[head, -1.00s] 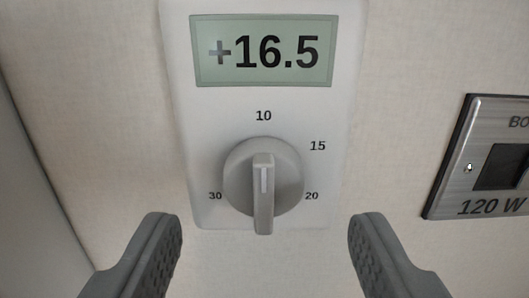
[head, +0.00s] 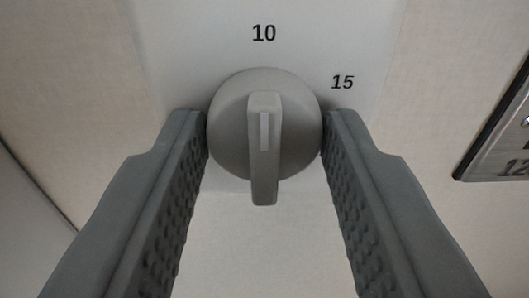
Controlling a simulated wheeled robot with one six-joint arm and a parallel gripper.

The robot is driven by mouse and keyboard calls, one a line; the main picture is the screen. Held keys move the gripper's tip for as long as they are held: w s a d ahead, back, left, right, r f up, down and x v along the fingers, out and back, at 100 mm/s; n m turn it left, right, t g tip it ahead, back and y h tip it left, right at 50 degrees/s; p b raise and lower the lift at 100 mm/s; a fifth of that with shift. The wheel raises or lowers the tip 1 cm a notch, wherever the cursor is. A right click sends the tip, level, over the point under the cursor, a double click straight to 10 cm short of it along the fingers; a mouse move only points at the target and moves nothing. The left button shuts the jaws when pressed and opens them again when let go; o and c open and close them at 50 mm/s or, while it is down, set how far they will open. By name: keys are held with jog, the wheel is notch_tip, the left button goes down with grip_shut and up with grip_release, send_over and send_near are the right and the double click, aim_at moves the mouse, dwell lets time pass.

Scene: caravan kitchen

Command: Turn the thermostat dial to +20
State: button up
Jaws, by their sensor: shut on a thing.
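The grey round thermostat dial (head: 230,125) is in the middle of the head view, with a raised bar handle and a pale marker line standing upright. It sits on the white thermostat panel (head: 300,40). The marks 10 and 15 show above it and at its upper right. The marks 20 and 30 are hidden behind my fingers, and the display is out of view. My gripper (head: 265,130) is around the dial, one fingertip at its left edge and one at its right, shut on it.
A metal switch plate (head: 500,140) is on the wall at the right edge, clear of my right finger. A pale panel edge (head: 30,215) is at the lower left. The wall below the dial is bare.

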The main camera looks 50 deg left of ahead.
jog(key=shift+m, duration=0.3)
jog(key=m, duration=1.1)
jog(key=shift+m, duration=0.4)
jog(key=m, duration=1.1)
jog(key=shift+f+m, duration=0.1)
jog(key=shift+m, duration=0.2)
jog(key=o, duration=1)
